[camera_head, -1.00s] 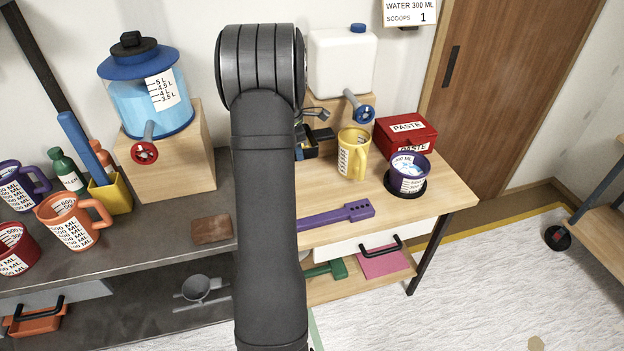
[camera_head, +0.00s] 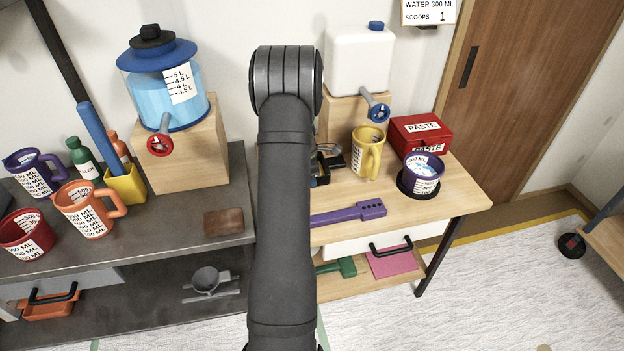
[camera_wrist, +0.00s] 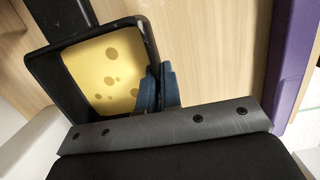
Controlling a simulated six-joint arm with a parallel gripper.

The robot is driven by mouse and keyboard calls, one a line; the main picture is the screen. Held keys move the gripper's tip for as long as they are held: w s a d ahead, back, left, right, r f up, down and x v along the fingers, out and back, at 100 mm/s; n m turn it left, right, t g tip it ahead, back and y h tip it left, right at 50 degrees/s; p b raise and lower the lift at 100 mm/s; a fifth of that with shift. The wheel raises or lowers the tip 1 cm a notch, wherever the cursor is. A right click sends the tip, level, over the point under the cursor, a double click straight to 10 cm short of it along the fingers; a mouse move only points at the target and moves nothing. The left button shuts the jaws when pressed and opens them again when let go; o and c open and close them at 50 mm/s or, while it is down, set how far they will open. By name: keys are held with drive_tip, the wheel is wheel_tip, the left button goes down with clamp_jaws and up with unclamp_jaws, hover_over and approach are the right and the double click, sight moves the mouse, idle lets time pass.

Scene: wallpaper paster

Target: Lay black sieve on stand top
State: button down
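My gripper (camera_wrist: 159,86) shows in the wrist view as two blue-tipped fingers close together at the right wall of a black square-rimmed piece (camera_wrist: 42,77). I cannot tell whether they are closed on that wall. A yellow spotted face (camera_wrist: 105,70) fills its inside; whether this is the black sieve is unclear. In the head view this black piece (camera_head: 321,168) is over the right table's back left, partly behind my arm. A dark grey bowl with side arms (camera_head: 206,281) lies on the left bench's lower shelf. I cannot pick out the stand top with certainty.
A yellow mug (camera_head: 368,155), a red paste box (camera_head: 419,135) and a purple cup (camera_head: 423,175) stand right of my gripper. A purple flat tool (camera_head: 350,213) lies in front. A wooden block (camera_head: 185,160) with a blue water tank stands left.

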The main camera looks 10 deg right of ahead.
drive_tip(key=shift+f, duration=0.15)
drive_tip(key=c, duration=1.6)
unclamp_jaws()
drive_tip(key=r, duration=0.4)
drive_tip(key=a+r, duration=0.1)
drive_tip(key=r, duration=0.7)
drive_tip(key=shift+a+r, duration=0.1)
drive_tip(key=shift+a, duration=0.3)
